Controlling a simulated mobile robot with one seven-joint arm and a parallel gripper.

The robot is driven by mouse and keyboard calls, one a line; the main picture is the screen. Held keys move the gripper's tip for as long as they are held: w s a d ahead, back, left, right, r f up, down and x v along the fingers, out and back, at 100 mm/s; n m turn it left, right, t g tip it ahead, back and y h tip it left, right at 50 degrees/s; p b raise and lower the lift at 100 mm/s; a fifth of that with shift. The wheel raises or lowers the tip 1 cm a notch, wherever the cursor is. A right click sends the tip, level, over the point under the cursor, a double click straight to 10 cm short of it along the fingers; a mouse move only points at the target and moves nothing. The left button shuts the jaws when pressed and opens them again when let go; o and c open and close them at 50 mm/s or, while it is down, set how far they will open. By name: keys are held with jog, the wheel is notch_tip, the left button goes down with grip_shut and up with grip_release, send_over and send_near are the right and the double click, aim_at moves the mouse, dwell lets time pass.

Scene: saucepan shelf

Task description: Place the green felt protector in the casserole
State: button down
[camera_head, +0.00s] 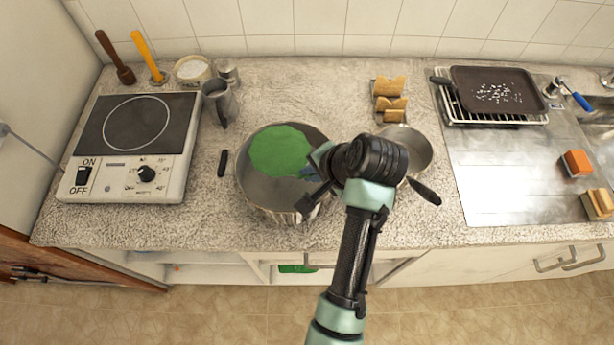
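The green felt protector (281,149) is a flat green piece with a wavy edge. It shows within the outline of the casserole (262,196), a wide steel pot on the counter, toward its far side. I cannot tell whether it rests on the bottom or hangs above it. My gripper (308,182) is over the right part of the casserole, at the felt's right edge. The wrist partly covers the fingers, so I cannot tell whether they grip the felt or are apart from it.
A smaller saucepan (418,150) with a dark handle stands right of my wrist. A hot plate (125,172) and a metal jug (217,105) are on the left. Wooden holders (390,87) and a dark tray (497,92) on a rack are behind. Another green thing (297,268) shows below the counter.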

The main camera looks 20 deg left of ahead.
jog(key=shift+f, duration=1.9)
jog(key=shift+f, duration=0.15)
jog(key=shift+f, duration=0.45)
jog(key=c, duration=1.1)
grip_release()
jog(key=shift+o, duration=0.2)
jog(key=shift+r, duration=0.1)
